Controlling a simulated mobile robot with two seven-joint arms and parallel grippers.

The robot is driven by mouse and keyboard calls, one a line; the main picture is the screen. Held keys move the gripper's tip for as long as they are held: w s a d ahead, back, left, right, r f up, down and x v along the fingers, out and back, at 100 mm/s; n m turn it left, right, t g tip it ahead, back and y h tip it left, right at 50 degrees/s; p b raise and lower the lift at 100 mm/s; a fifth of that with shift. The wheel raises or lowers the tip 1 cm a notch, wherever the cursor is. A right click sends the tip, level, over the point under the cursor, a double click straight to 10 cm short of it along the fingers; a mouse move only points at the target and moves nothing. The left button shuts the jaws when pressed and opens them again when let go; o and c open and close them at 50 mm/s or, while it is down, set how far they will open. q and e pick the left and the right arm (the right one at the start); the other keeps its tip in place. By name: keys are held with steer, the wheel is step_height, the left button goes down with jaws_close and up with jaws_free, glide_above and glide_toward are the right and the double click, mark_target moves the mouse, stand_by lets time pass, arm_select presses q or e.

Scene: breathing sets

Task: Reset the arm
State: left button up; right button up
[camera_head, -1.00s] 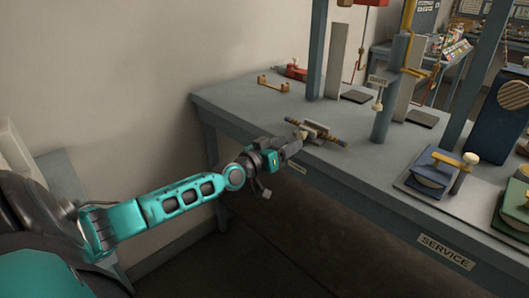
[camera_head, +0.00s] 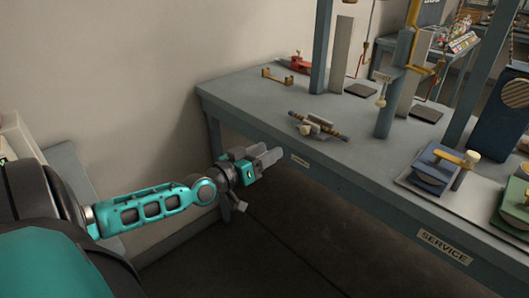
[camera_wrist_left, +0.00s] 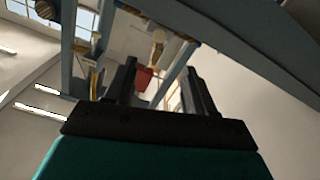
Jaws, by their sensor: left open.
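My left arm (camera_head: 150,207) reaches in from the left of the head view, teal and dark grey. My left gripper (camera_head: 268,157) is open and empty, in front of the bench's near edge and apart from it. In the left wrist view its two dark fingers (camera_wrist_left: 155,88) stand apart with nothing between them. My right gripper is not in view.
A grey bench (camera_head: 230,95) marked SERVICE runs along the wall. A striped rod in a small holder (camera_head: 318,126) lies near its front edge. A brass bracket (camera_head: 277,79), blue posts and a blue device (camera_head: 433,168) stand on it. The floor before it is clear.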

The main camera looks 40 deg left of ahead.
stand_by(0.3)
arm_select(q)
steer(key=s+d+f+m+g, duration=0.2)
steer(key=s+d+f+g, duration=0.1)
steer(key=s+d+f, duration=0.6)
steer(key=s+d+f+m+g, duration=0.2)
steer(key=s+d+f+g, duration=0.2)
steer(key=s+d+f, duration=0.4)
steer(key=d+f, duration=0.2)
steer(key=d, duration=0.4)
steer(key=shift+s+d+f+m, duration=0.15)
steer(key=shift+s+f+m, duration=0.05)
steer(key=shift+s+m, duration=0.2)
